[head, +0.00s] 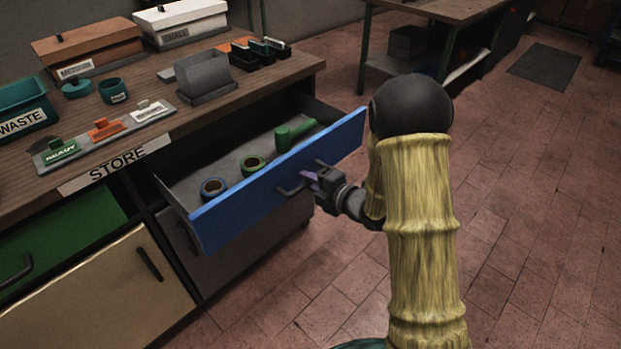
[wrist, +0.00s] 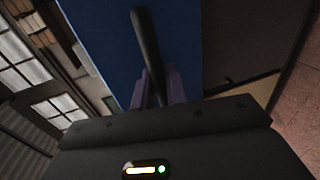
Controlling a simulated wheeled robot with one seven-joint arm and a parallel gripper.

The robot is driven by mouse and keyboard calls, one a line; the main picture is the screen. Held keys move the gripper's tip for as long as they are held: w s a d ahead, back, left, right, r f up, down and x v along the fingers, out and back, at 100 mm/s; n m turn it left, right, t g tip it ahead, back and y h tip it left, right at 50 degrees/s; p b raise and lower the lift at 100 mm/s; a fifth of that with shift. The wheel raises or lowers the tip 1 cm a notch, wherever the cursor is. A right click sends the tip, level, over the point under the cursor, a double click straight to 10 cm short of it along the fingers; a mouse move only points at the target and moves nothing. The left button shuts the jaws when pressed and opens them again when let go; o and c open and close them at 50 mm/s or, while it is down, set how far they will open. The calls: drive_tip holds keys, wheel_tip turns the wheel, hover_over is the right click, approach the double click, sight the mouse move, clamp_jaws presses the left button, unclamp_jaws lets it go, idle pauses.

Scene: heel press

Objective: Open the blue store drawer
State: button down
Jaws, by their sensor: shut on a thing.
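The blue store drawer (head: 285,180) stands pulled out from under the wooden bench in the head view, with its inside showing. In the wrist view the purple fingers (wrist: 156,92) sit on both sides of the handle bar (wrist: 146,40), against the blue front (wrist: 95,45).
The bench top (head: 245,92) carries a teal waste bin (head: 22,108), lidded boxes, a grey holder (head: 204,77) and a row of tags. A grey drawer front (head: 240,245) lies below the blue one. The tiled floor (head: 530,220) at right is clear.

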drive_tip(key=c, duration=1.5)
unclamp_jaws()
drive_tip(key=p+v, duration=1)
drive_tip(key=v, duration=0.7)
drive_tip(key=shift+p, duration=0.4)
drive_tip(key=shift+s+d, duration=0.1)
drive_tip(key=shift+s, duration=0.1)
